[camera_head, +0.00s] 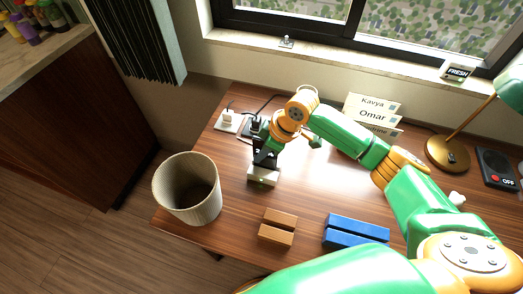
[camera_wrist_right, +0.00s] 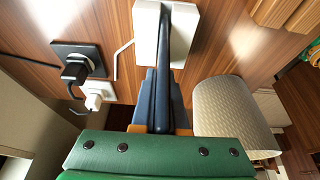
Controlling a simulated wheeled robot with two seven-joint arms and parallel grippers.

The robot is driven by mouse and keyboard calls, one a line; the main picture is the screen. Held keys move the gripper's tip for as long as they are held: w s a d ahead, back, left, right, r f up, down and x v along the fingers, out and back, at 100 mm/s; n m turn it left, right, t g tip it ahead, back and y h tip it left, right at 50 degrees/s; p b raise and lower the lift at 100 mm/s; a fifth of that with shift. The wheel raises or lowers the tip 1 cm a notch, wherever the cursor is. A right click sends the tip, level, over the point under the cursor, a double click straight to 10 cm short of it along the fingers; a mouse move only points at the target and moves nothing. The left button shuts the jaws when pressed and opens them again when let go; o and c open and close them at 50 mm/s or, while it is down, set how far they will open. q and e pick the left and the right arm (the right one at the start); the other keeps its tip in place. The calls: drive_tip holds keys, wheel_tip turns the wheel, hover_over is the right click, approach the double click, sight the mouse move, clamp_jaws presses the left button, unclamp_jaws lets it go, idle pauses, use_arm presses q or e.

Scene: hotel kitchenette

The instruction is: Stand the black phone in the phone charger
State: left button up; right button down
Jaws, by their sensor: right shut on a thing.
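The black phone (camera_wrist_right: 164,62) shows edge-on as a dark upright strip in the right wrist view. The white phone charger (camera_wrist_right: 146,32) shows on both sides of the phone there. In the head view the charger (camera_head: 263,177) stands on the desk, directly below my right gripper (camera_head: 266,158). My right gripper is shut on the phone, and its fingers hide much of it in the head view. The phone's lower end lines up with the charger; I cannot tell if it rests in it. My left gripper is not in view.
A beige bin (camera_head: 188,190) stands left of the charger. Wooden blocks (camera_head: 278,227) and blue blocks (camera_head: 357,230) lie in front. A socket with plugs (camera_head: 229,120) is behind left. Name cards (camera_head: 371,116) and a lamp (camera_head: 447,152) stand at the back.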

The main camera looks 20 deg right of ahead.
drive_tip(key=shift+f, duration=0.1)
idle(0.3)
drive_tip(key=c, duration=0.9)
unclamp_jaws()
drive_tip(key=shift+o, duration=0.2)
